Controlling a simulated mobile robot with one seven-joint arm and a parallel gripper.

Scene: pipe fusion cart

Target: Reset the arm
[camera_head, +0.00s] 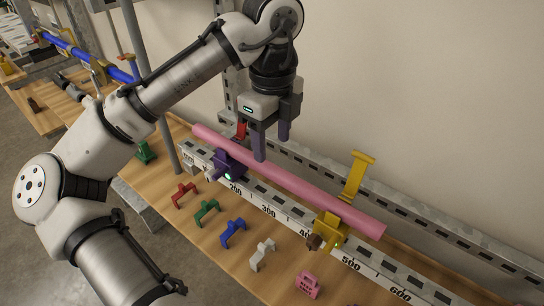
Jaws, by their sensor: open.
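My gripper (271,143) points down above the pink pipe (300,184), with its two purple fingers apart and nothing between them. The fingertips overlap the pipe's far edge in the picture; I cannot tell the exact gap. The pipe lies along the rail (283,214) with its number scale. A purple clamp (229,162) is at the pipe's left part. A yellow clamp (330,231) is near its right end, with a yellow upright piece (357,174) standing open behind it. My arm reaches in from the left and its wrist bends down over the rail.
On the wooden bench (222,248) in front of the rail lie small red (184,193), green (207,211), blue (232,232) and white (262,254) pieces and a pink block (308,284). A grey post (151,85) stands left. A slotted rail (430,222) runs along the wall.

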